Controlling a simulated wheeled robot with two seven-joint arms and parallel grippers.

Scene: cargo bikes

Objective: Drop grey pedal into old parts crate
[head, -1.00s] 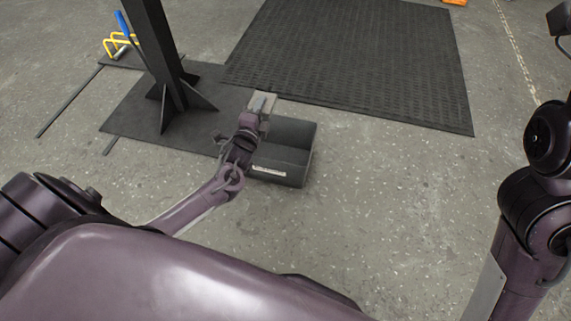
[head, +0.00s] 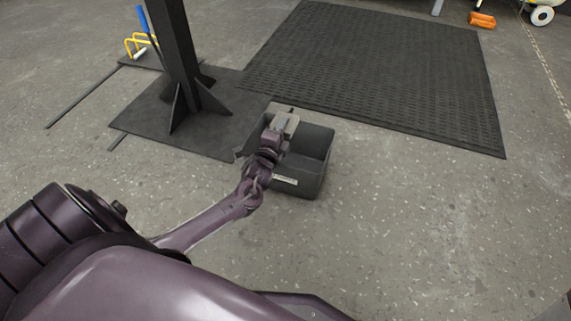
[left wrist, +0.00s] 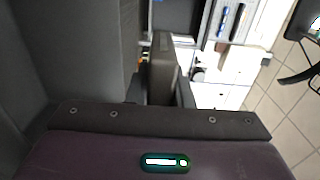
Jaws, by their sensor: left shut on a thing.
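The old parts crate (head: 313,178) is an open dark grey box with a pale label on its front, standing on the floor beside the post's base plate. My left gripper (head: 283,122) is over the crate's left part, near its back rim. In the left wrist view a dark grey block, the grey pedal (left wrist: 163,70), sits in the jaws, which are shut on it. In the head view the pedal is hard to tell from the gripper. My right gripper is out of view.
A black post (head: 180,50) on a dark base plate (head: 145,118) stands left of the crate. A black rubber mat (head: 380,70) lies behind it. A blue and yellow tool (head: 142,42) is far left. The floor to the right is clear.

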